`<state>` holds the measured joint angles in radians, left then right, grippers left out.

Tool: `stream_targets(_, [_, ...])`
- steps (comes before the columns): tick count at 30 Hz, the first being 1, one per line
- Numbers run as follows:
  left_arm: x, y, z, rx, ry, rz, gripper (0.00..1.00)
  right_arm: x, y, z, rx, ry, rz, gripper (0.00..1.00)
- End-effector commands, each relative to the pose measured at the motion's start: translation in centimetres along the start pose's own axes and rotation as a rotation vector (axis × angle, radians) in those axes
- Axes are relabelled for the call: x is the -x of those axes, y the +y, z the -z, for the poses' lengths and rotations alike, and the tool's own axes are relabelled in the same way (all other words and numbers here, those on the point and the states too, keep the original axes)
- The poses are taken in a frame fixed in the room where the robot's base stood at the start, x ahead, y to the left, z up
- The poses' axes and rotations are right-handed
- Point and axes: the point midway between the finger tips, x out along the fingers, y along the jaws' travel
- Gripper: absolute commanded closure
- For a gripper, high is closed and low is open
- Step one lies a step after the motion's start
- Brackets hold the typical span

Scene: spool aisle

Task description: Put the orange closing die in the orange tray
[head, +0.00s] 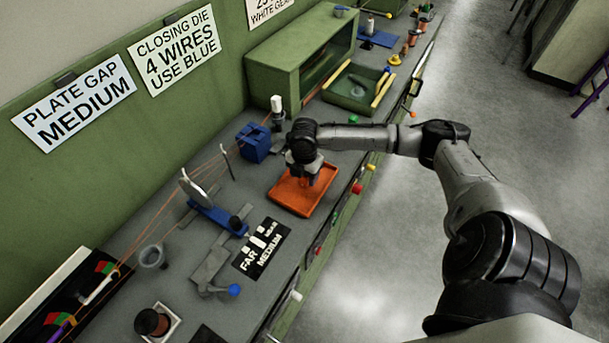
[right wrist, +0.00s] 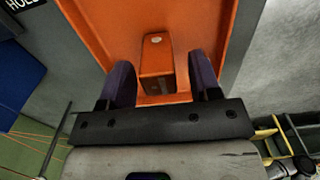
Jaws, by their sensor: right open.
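The orange tray (head: 289,200) lies on the bench in the head view, and its floor and walls fill much of the right wrist view (right wrist: 205,25). The orange closing die (right wrist: 157,62), a small block with a pale round spot on top, is within the tray's outline, near one wall. My right gripper (head: 306,180) is over the tray. In the right wrist view its two dark fingers (right wrist: 160,85) are open, one on each side of the die, with gaps between. The die's base is hard to see. My left gripper is not in view.
A blue block-like item (head: 254,143) stands behind the tray, left of my wrist. A blue-based fixture with a disc (head: 215,215) and a black FAR/MEDIUM/NEAR card (head: 262,248) lie nearer. A green tray (head: 352,90) is farther along. Colored knobs line the bench's front edge.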

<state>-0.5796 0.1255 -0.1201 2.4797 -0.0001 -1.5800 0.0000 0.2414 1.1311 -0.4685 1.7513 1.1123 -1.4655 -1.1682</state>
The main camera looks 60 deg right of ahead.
Motion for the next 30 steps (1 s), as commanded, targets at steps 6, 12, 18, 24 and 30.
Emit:
stream_targets(6, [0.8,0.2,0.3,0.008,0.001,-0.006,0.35,4.1,0.1,-0.1,0.000,-0.002,-0.004,0.43])
stream_targets(12, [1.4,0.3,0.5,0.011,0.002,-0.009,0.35,7.7,0.1,-0.1,-0.001,-0.001,-0.003,0.43])
stream_targets(18, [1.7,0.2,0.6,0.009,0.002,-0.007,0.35,10.3,0.1,0.0,-0.001,0.000,-0.002,0.43])
stream_targets(24, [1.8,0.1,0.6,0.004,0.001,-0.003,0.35,11.4,0.1,0.0,-0.001,-0.001,-0.001,0.43])
stream_targets(30, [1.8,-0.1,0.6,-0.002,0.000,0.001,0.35,11.6,0.1,0.0,-0.001,0.000,0.000,0.43])
